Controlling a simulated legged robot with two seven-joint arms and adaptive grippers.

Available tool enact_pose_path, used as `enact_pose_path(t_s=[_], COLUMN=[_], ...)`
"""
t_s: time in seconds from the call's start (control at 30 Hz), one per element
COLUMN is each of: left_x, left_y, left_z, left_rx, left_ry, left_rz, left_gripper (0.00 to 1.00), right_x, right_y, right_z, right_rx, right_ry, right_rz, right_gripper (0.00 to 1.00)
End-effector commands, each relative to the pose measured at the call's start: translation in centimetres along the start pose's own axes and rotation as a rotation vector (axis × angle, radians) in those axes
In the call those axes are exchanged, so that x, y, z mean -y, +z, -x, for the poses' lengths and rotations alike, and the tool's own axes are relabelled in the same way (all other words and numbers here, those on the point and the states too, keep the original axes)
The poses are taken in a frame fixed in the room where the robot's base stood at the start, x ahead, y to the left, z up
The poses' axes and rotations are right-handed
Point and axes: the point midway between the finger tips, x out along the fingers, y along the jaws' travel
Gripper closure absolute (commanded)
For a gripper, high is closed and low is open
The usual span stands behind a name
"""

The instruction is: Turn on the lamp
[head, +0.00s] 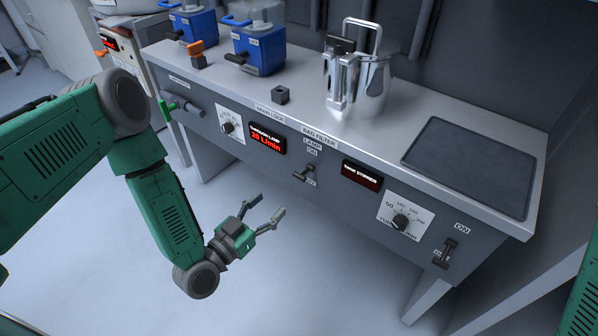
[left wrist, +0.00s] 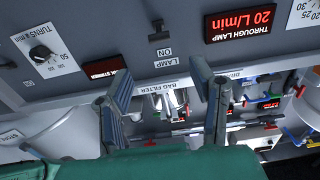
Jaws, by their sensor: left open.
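The lamp switch (head: 304,173) is a small dark lever on the grey front panel, between the "LAMP ON" label above and another label below. Its exact lever position is hard to tell. It also shows upside down near the top of the left wrist view (left wrist: 158,32). My left gripper (head: 271,204) is open and empty, in front of the panel, below and left of the switch and apart from it. Its two spread fingers also show in the left wrist view (left wrist: 160,82). My right gripper is not in view.
A red display (head: 267,140) reads "THROUGH LAMP 20 L/min". The stirrer display (head: 361,176), a dial (head: 400,221) and another switch (head: 446,252) lie right of the lamp switch. A steel jug (head: 375,80) and blue devices (head: 258,48) stand on the bench top. The floor before the panel is clear.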

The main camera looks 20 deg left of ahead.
Motion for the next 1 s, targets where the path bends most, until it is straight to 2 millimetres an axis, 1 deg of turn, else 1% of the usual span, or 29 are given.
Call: enact_pose_path(t_s=[0.03,0.3,0.5,0.6,0.7,1.0], left_x=[0.0,0.0,0.0,0.0,0.0,0.0], left_y=[0.1,0.2,0.1,0.1,0.0,-0.1], left_z=[-1.0,-6.7,-10.2,-11.4,-12.0,-12.3], left_rx=[-0.005,-0.006,-0.004,-0.003,-0.002,-0.001], left_ry=[0.001,0.000,0.000,0.000,0.000,0.000], left_rz=[-0.001,-0.001,-0.001,-0.001,-0.001,0.000], left_gripper=[0.50,0.50,0.50,0.50,0.50,0.50], right_x=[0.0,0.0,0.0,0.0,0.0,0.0], right_y=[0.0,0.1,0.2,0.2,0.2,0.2], right_z=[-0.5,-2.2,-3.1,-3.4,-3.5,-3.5], right_rx=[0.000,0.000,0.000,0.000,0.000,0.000], right_ry=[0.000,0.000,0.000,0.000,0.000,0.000], right_rz=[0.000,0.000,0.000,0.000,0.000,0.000], right_gripper=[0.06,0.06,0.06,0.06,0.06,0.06])
